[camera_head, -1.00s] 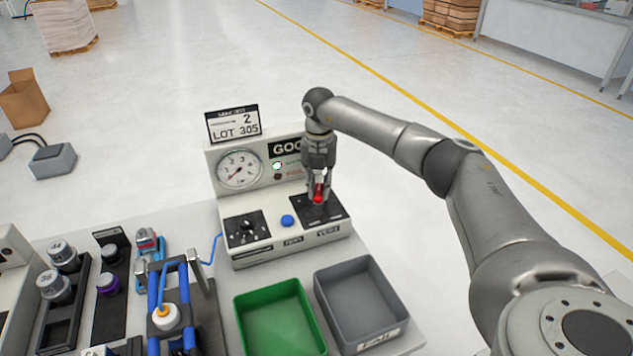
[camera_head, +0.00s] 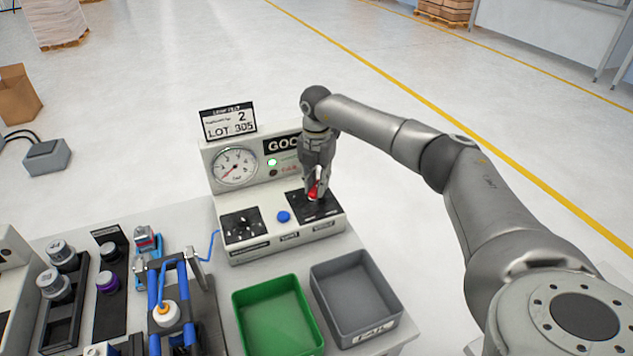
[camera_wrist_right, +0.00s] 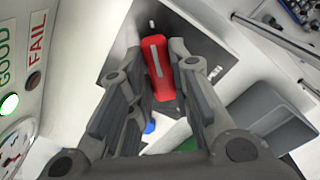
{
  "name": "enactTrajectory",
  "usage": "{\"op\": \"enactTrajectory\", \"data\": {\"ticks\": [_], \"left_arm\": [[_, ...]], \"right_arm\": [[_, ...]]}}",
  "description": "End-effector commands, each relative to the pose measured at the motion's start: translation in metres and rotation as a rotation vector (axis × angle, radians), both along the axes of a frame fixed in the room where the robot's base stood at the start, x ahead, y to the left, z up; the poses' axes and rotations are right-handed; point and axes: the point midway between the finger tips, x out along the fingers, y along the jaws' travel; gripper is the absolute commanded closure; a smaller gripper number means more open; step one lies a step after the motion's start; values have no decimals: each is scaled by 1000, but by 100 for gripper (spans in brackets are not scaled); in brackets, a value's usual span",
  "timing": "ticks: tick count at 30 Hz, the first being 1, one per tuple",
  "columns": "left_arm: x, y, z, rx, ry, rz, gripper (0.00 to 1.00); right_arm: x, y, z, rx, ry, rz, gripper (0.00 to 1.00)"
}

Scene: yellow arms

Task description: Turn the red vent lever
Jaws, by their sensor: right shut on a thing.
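The red vent lever (camera_head: 314,190) stands on a black plate at the right of the white test box (camera_head: 285,237). In the right wrist view the red lever (camera_wrist_right: 158,68) has a pale stripe and sits between my fingers. My right gripper (camera_head: 315,188) points down and is shut on the lever; the fingers hide part of it. The right gripper also fills the middle of the right wrist view (camera_wrist_right: 160,95). My left gripper is not in view.
The box bears a gauge (camera_head: 235,167), a lit green lamp (camera_head: 272,162), a blue button (camera_head: 283,216) and a black dial plate (camera_head: 241,226). A green tray (camera_head: 238,318) and a grey FAIL tray (camera_head: 398,318) stand in front. A blue clamp fixture (camera_head: 155,305) is at left.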

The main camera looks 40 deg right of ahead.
Motion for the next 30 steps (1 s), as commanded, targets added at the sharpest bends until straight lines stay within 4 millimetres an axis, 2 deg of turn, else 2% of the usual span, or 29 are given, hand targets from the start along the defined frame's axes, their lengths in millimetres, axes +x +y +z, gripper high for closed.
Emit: {"op": "enactTrajectory", "data": {"ticks": [4, 5, 9, 20, 25, 30], "left_arm": [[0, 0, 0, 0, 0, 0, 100], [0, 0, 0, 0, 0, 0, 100], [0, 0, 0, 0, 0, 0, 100], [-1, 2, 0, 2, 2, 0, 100], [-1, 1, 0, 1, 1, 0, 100], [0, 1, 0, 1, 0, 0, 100]], "right_arm": [[2, -2, 2, -2, -7, -6, 100], [2, -2, 2, -2, -7, -6, 77], [1, -1, 2, -1, -5, -4, 59], [1, -1, 4, -1, -3, -1, 59], [1, -1, 26, -1, -5, -1, 59], [1, -1, 64, -1, -5, -1, 59]]}}
